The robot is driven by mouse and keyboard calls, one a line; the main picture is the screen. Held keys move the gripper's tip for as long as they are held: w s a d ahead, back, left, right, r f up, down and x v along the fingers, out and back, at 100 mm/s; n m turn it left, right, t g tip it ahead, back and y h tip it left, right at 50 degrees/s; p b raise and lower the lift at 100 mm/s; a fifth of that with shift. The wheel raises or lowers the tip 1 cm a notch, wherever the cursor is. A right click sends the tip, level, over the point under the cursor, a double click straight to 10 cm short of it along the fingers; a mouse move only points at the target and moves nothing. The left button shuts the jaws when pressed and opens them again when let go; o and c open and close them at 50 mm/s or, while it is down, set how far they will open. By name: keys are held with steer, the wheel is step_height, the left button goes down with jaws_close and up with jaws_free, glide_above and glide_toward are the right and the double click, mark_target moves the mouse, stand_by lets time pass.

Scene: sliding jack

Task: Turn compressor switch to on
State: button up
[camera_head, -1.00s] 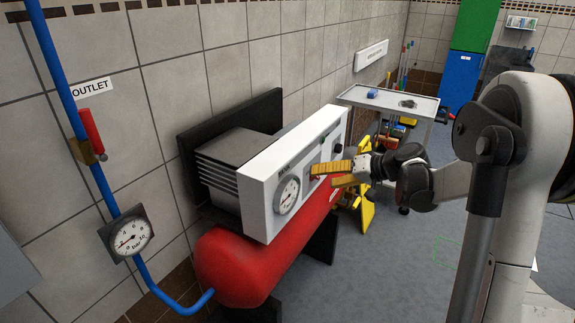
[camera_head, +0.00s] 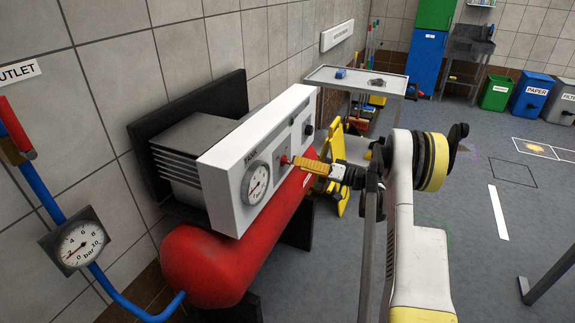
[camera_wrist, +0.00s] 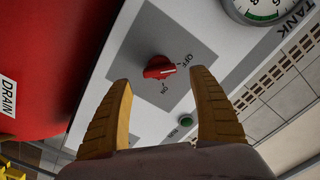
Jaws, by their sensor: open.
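The compressor's red rotary switch (camera_wrist: 159,68) sits on a grey square of the white panel in the wrist view, with OFF and ON labels beside it. Its white pointer mark is on the side toward OFF. In the head view the red switch (camera_head: 285,160) shows just left of my gripper's tips. My gripper (camera_head: 300,165) is at the panel front, its yellow fingers pointing at the switch. In the wrist view my gripper (camera_wrist: 160,90) is open, its fingers to either side of the switch and below it in the picture. I cannot tell whether a finger touches the panel.
The white panel (camera_head: 230,170) carries a tank gauge (camera_head: 256,183) and a black knob (camera_head: 308,128). The red tank (camera_head: 200,265) lies under it. A small green button (camera_wrist: 186,121) is near the right finger. A grey trolley (camera_head: 350,78) stands behind; open floor lies right.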

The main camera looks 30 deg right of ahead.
mark_target(288, 161)
steer(key=shift+b+x, duration=0.6)
steer(key=shift+x, duration=1.75)
steer(key=c, duration=1.2)
